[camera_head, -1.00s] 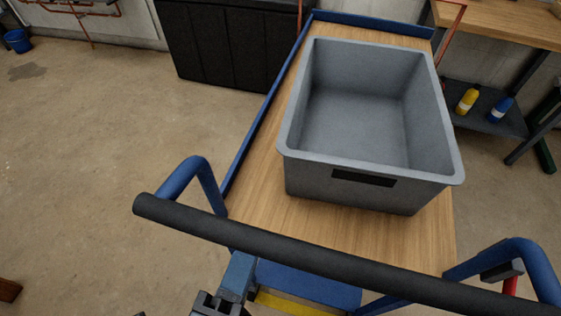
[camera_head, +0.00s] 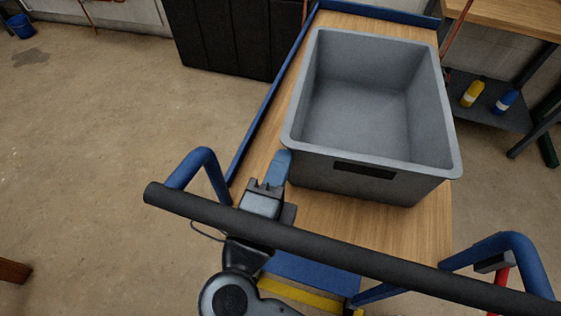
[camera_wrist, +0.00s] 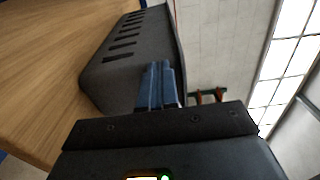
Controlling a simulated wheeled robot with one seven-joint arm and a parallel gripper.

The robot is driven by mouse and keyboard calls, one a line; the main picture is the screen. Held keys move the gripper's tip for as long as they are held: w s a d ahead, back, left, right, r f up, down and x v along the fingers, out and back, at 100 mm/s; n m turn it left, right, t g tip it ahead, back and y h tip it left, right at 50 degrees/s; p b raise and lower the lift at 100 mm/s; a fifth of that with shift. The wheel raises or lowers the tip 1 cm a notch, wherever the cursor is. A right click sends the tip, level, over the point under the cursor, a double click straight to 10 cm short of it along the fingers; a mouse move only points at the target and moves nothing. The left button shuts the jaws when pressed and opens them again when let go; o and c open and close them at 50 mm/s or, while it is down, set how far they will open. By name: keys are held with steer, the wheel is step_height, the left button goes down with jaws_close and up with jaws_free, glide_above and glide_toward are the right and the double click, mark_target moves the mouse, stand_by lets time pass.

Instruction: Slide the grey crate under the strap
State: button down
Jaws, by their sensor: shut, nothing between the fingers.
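The grey crate (camera_head: 372,165) is open-topped and empty. It stands upright on the wooden deck of a blue-edged trolley (camera_head: 330,207). My gripper (camera_head: 281,160) is shut and empty at the crate's near left corner. In the wrist view the blue fingers (camera_wrist: 161,85) lie together in front of the crate's dark slotted wall (camera_wrist: 130,55). I cannot tell whether they touch it. Thin red lines rise near the trolley's far end, one on the right (camera_head: 456,35); I cannot tell whether they are the strap.
The trolley's black push bar (camera_head: 340,252) crosses in front of the deck, with my arm reaching past it. A blue lip (camera_head: 262,112) edges the deck's left side. A workbench (camera_head: 515,20) and bottles stand at the right.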

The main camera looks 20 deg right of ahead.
steer(key=p+x, duration=0.1)
steer(key=x, duration=0.2)
steer(key=shift+w+d, duration=0.25)
steer(key=shift+w, duration=0.05)
steer(key=shift+s+a, duration=0.1)
steer(key=shift+s, duration=0.05)
